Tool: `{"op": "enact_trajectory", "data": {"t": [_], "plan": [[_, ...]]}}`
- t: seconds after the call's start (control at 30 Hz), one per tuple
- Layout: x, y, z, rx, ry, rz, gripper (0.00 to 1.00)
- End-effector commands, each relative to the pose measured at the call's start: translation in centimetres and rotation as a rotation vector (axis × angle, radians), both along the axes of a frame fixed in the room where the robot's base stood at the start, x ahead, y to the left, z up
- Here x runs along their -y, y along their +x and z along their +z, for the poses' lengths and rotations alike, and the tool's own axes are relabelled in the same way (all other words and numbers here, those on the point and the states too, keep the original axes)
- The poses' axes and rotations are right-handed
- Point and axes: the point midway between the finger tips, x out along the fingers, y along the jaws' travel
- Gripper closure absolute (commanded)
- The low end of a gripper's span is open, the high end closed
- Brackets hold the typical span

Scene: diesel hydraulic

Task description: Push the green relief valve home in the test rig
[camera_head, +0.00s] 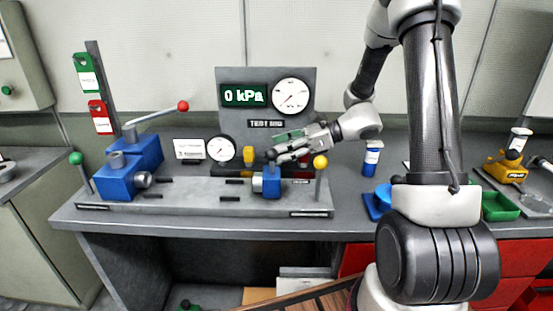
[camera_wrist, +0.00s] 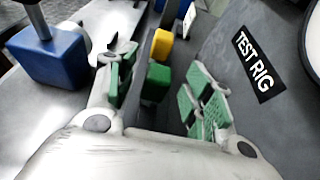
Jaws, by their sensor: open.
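A green block (camera_wrist: 158,80), apparently the green relief valve, stands beside a yellow block (camera_wrist: 162,46) in the wrist view. My gripper (camera_wrist: 160,84) is open, with its green-padded fingers on either side of the green block. I cannot tell whether they touch it. In the head view my gripper (camera_head: 281,149) is over the back of the test rig (camera_head: 210,206), and the green block is hidden there. A blue block (camera_head: 271,183) stands on the rig in front of my gripper; it also shows in the wrist view (camera_wrist: 48,58).
The rig's display (camera_head: 243,95) reads 0 kPa, beside a large gauge (camera_head: 291,96). A yellow-knobbed post (camera_head: 319,163) stands right of my gripper. A blue pump (camera_head: 130,170) with a red-knobbed lever is at left. A blue bottle (camera_head: 372,158) stands at right.

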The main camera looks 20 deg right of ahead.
Motion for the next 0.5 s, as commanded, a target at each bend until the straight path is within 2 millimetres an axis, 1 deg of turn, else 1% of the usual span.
{"op": "enact_trajectory", "data": {"t": [0.1, 0.27, 0.3, 0.37, 0.5], "plan": [[-0.68, 0.16, -0.26, -0.001, 0.000, 0.002, 0.48], [-0.67, 0.18, -0.26, 0.000, 0.000, 0.001, 0.48], [-0.67, 0.18, -0.26, 0.000, 0.000, 0.001, 0.50], [-0.66, 0.17, -0.26, 0.000, 0.000, 0.001, 0.61], [-0.65, 0.17, -0.26, 0.000, 0.000, 0.001, 0.86]]}}
